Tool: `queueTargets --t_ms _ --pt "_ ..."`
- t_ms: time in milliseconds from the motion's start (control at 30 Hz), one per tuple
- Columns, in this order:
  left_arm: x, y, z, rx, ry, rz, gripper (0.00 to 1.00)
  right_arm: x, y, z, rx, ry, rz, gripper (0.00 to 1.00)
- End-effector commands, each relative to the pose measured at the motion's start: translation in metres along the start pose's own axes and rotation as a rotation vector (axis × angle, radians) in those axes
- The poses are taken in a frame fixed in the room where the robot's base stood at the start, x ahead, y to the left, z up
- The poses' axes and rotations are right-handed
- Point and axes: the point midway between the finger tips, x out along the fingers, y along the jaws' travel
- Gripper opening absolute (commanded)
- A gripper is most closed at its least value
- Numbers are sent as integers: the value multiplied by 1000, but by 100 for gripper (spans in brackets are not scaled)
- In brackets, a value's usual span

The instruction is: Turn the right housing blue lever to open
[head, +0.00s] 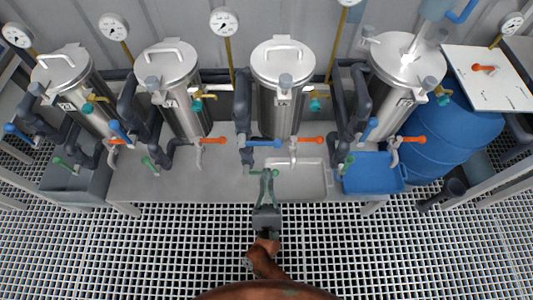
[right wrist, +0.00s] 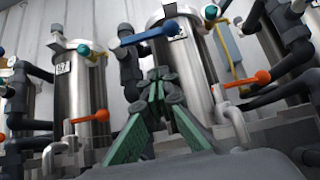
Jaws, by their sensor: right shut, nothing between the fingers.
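Steel housings stand in a row in the head view; the rightmost one (head: 397,95) has a blue lever (head: 368,130) slanting at its lower left. The housing left of it (head: 280,95) has a blue lever (head: 262,143) lying crosswise, which also shows in the wrist view (right wrist: 150,34). My right gripper (head: 267,176) is in front of and below this crosswise lever, with its green fingers shut and empty. In the wrist view its tips (right wrist: 160,76) appear below the lever, apart from it. My left gripper is not in view.
Orange levers (head: 310,139) and teal valve knobs (head: 315,104) sit close beside the blue levers. Dark pipes (head: 243,100) run between housings. A blue bin (head: 372,174) and a large blue barrel (head: 455,135) are at right. The grated floor (head: 420,250) in front is clear.

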Motion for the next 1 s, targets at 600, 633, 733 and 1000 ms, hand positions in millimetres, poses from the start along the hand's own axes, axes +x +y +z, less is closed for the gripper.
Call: queueTargets --t_ms 600,633,733,1000 --pt "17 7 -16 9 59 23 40 76 0 26 -2 4 1 0" --pt "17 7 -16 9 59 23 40 77 0 26 -3 3 0 0" --pt "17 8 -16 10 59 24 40 77 0 27 -3 3 1 0" --pt "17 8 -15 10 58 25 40 77 0 27 -4 3 2 0"
